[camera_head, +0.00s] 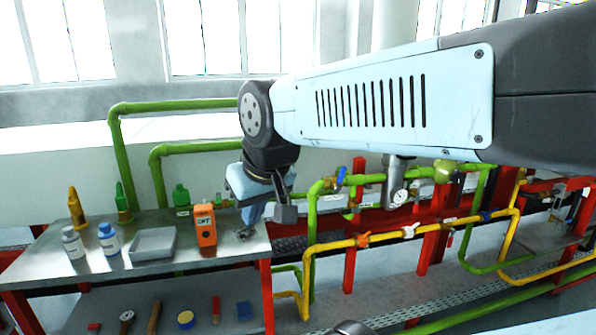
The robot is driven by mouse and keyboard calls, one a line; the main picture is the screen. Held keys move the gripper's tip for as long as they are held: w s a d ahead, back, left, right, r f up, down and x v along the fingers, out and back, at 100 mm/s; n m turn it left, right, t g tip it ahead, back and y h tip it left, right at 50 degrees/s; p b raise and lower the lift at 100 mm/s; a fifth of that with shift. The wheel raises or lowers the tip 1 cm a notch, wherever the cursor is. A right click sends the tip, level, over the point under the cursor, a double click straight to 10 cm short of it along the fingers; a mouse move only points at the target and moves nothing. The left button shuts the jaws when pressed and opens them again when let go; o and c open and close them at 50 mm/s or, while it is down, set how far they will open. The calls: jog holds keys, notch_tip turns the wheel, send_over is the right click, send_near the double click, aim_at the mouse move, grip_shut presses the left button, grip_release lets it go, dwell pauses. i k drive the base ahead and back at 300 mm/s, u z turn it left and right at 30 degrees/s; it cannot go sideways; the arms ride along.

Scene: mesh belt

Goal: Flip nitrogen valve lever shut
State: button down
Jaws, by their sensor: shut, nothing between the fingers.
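Several valve levers show on the pipes right of my gripper: a blue lever (341,176) on the green pipe, an orange lever (363,240), a white lever (410,230) and a blue lever (487,216) on the yellow pipe. I cannot tell which is the nitrogen valve; no label is readable. My gripper (244,233) points down by the right end of the metal bench, left of all these levers and apart from them. It is shut and empty. Its fingertips are small and hard to make out. My arm crosses the upper right and hides what is behind it.
A round gauge (399,197), red posts (349,260) and green pipes (123,160) crowd the right and back.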

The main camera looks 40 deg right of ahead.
aim_at(341, 171)
jog(key=z, duration=0.95)
jog(key=i, duration=0.3)
jog(key=u, duration=0.15)
